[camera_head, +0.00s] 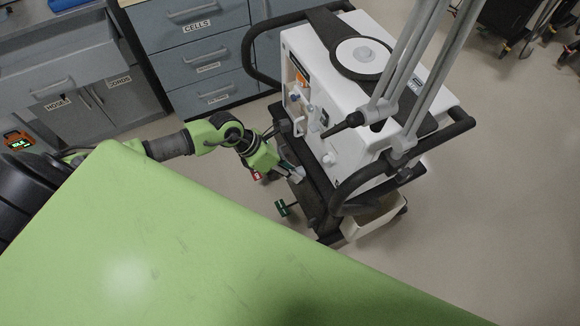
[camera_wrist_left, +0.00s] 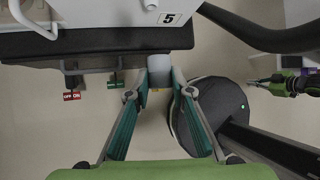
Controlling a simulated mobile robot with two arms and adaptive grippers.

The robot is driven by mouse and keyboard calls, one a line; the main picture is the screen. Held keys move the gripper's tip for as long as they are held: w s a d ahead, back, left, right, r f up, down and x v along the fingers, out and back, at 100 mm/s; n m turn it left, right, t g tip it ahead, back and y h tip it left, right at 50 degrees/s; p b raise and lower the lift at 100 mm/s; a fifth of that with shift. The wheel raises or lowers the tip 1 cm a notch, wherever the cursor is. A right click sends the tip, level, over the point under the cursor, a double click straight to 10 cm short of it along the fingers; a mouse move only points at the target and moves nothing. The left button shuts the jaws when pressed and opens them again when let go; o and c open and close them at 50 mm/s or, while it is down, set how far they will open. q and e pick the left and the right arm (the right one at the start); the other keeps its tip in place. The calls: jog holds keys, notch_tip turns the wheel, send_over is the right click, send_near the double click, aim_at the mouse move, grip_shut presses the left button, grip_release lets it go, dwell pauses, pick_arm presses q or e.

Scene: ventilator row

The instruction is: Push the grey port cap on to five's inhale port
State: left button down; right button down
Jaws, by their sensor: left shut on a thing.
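The white ventilator (camera_head: 345,115) stands on a dark cart right of my left gripper (camera_head: 286,168). In the left wrist view a "5" label (camera_wrist_left: 172,18) is on its front. In that view my left gripper (camera_wrist_left: 160,88) is shut on the grey port cap (camera_wrist_left: 159,66), held between its fingertips in front of the cart's dark edge, below the label. White fittings show on the ventilator's front, one at the top edge of the wrist view (camera_wrist_left: 150,4); I cannot tell which is the inhale port. A green and black gripper, seemingly my right one (camera_wrist_left: 262,82), shows at the right; its jaws are unclear.
A black rail (camera_head: 345,190) curves around the ventilator's near corner. Grey drawers (camera_head: 200,60) stand behind. Bare floor (camera_head: 480,220) lies to the right.

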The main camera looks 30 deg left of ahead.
pick_arm(q)
jog(key=shift+w, duration=0.2)
jog(key=shift+w+d, duration=0.1)
jog(key=shift+w, duration=0.1)
jog(key=shift+w+d+b, duration=0.6)
jog(key=shift+w+d, duration=0.3)
jog(key=shift+w, duration=0.25)
jog(key=shift+w+d, duration=0.6)
jog(key=shift+w, duration=0.25)
pick_arm(e)
jog(key=shift+w+d+f, duration=0.1)
jog(key=shift+d+f, duration=0.05)
jog(key=shift+f, duration=0.65)
pick_arm(q)
jog(key=shift+w+d+r+b, duration=0.1)
jog(key=shift+d+b, duration=0.05)
jog(key=shift+b, duration=0.15)
pick_arm(e)
jog(key=shift+d, duration=0.3)
pick_arm(q)
jog(key=shift+w+d+b, duration=0.5)
jog(key=shift+w+d, duration=0.25)
jog(key=shift+w, duration=0.3)
pick_arm(e)
jog(key=shift+a+f, duration=0.15)
jog(key=shift+f, duration=0.4)
